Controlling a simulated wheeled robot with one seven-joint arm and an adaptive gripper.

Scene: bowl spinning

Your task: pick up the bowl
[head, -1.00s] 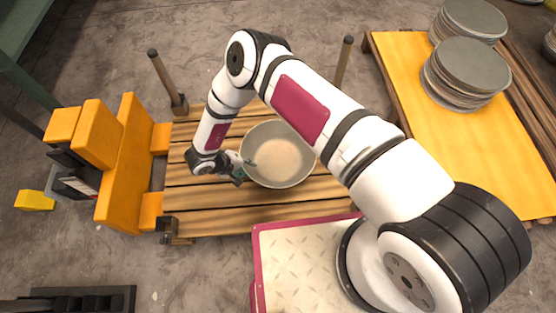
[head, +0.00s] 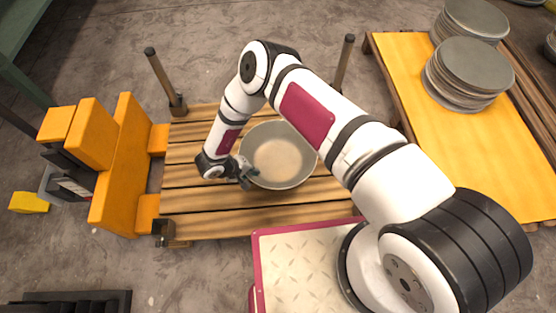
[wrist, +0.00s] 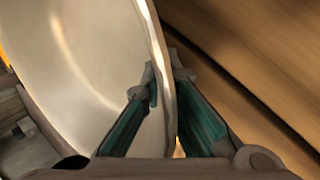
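The bowl (head: 277,158) is wide, round and grey-beige. It sits upright on the slatted wooden platform (head: 215,222) in the head view. My gripper (head: 250,174) is at the bowl's left rim, low over the slats. In the wrist view the bowl (wrist: 85,60) fills the left side, and its rim runs between the two fingers of my gripper (wrist: 166,82). One fingertip is inside the bowl wall and the other is outside. Both tips lie close against the rim, so the gripper looks shut on it. The bowl shows no clear lift off the slats.
Orange blocks (head: 122,165) stand at the platform's left end. Upright posts (head: 165,80) rise at its back corners. A yellow-topped table (head: 425,110) with stacks of grey plates (head: 466,75) is at the right. Bare slats lie left and in front of the bowl.

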